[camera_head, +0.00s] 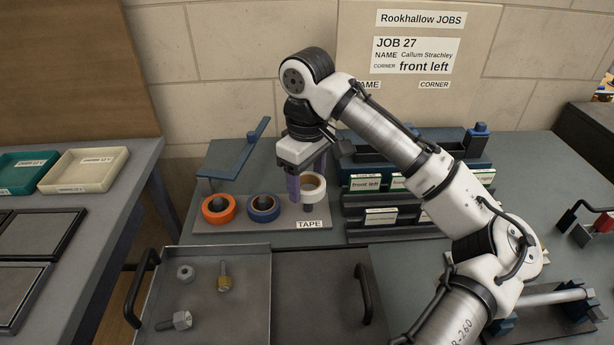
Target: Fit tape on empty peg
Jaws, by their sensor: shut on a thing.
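The tape board (210,230), labelled TAPE, lies on the bench. An orange tape roll (218,209) and a blue tape roll (263,208) sit on its left and middle. A white tape roll (313,188) is at the right end, its hole partly showing. My gripper (296,193) points down over the right part of the board. It is shut on the white roll at its left side. A purple upright part beside the roll shows there; I cannot tell whether it is a finger or a peg.
Labelled dark bins (385,215) stand close on the right. A metal tray (225,300) with a nut and bolts is in front. Job signs (416,55) hang on the wall.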

